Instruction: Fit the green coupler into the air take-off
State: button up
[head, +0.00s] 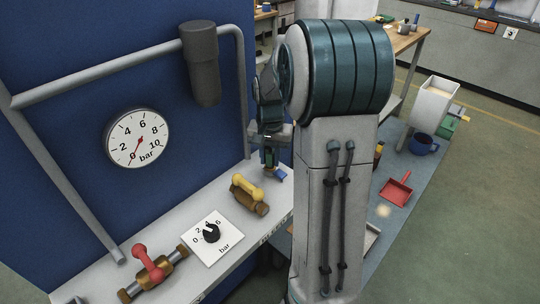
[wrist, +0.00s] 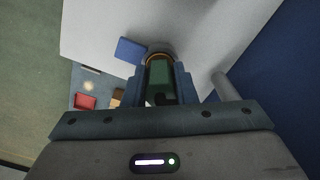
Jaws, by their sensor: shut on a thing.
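My gripper (wrist: 160,85) is shut on the green coupler (wrist: 158,72), which sits between the two fingers in the wrist view. A brass-coloured ring (wrist: 159,56) shows at the coupler's far end, over a round grey shape on the white bench top; it may be the air take-off, mostly hidden. I cannot tell whether the coupler is seated in it. A blue square piece (wrist: 131,51) lies beside it, also seen in the head view (head: 281,175). In the head view my gripper (head: 269,160) points down over the right end of the bench, the coupler mostly hidden.
A yellow-handled valve (head: 249,194), a pressure knob (head: 211,233) and a red-handled valve (head: 148,264) stand left along the bench. A grey pipe (head: 244,90) runs down the blue panel close beside my gripper. A gauge (head: 138,138) reads near 0. A red dustpan (head: 397,189) lies to the right.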

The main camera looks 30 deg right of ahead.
jog(key=shift+f, duration=0.35)
jog(key=o, duration=1.5)
jog(key=shift+c, duration=0.2)
jog(key=shift+r+p, duration=2.15)
jog(key=shift+r, duration=0.9)
jog(key=shift+f, duration=0.1)
